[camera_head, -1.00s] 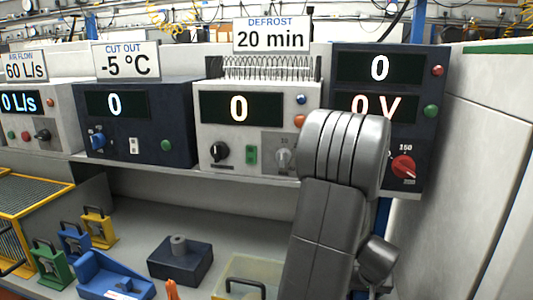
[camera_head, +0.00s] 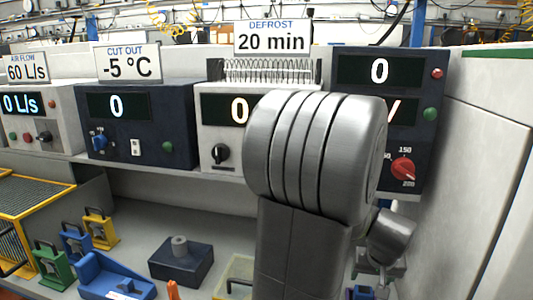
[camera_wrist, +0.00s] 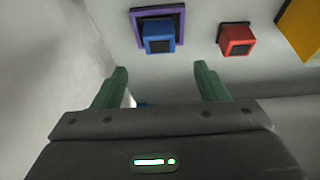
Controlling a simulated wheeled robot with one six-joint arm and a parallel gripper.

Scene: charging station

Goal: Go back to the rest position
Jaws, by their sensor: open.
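My gripper (camera_wrist: 161,85) shows in the wrist view with its two green fingers apart and nothing between them. In the wrist view a blue block on a purple square base (camera_wrist: 158,35) lies beyond the fingertips, and a red block (camera_wrist: 236,40) is to its right. In the head view my grey arm stands in front of the white device marked DEFROST (camera_head: 221,120) and hides its right part.
A shelf holds a dark CUT OUT device (camera_head: 140,125) and a tall dark device with a red knob (camera_head: 402,169). Below are a dark block with a peg (camera_head: 181,262), a blue holder (camera_head: 112,278), several coloured handled blocks and a yellow cage (camera_head: 30,205). A pale wall (camera_head: 485,150) bounds the right.

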